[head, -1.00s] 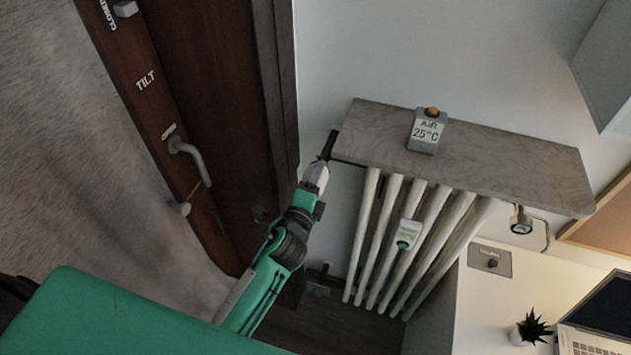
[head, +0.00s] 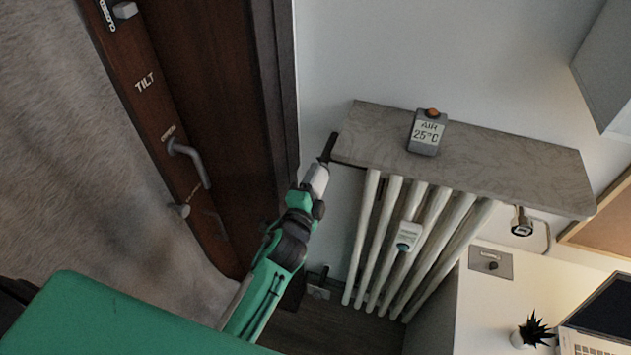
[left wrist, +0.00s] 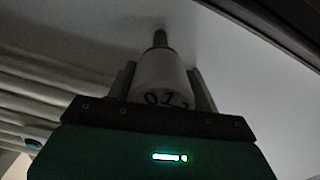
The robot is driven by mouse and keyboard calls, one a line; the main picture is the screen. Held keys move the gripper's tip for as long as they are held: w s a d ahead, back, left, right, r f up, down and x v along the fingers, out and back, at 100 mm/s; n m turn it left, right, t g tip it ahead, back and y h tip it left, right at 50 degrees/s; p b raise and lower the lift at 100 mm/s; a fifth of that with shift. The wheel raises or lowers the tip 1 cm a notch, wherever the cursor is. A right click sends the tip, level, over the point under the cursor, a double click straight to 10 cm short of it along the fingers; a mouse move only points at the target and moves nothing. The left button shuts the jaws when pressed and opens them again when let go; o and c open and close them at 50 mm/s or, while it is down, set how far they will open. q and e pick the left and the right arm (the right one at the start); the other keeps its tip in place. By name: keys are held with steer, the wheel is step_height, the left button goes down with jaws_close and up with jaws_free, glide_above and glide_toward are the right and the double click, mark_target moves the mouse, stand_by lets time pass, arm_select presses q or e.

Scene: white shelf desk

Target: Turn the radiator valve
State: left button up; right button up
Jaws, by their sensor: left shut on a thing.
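The radiator valve (head: 317,176) is a white cylinder on a dark stem at the left end of the radiator, below the shelf's left edge. In the left wrist view the valve (left wrist: 160,82) shows black digits, partly hidden by the gripper body. My left gripper (head: 314,186) has reached it from below left. Its two fingers stand on either side of the valve and are shut on it in the left wrist view (left wrist: 162,76). My right gripper is not seen.
The ribbed radiator (head: 410,245) carries a white label device (head: 409,236). A dark wooden door frame (head: 225,100) with a handle (head: 190,160) stands close left of my arm. A desk lies at lower right.

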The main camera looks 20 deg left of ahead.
arm_select(q)
steer(key=o, duration=1)
steer(key=shift+c, duration=0.2)
steer(key=shift+s, duration=0.15)
steer(key=shift+s+f, duration=0.1)
steer(key=shift+s, duration=0.2)
steer(key=s+b, duration=0.4)
steer(key=s, duration=0.9)
steer(key=shift+a, duration=0.2)
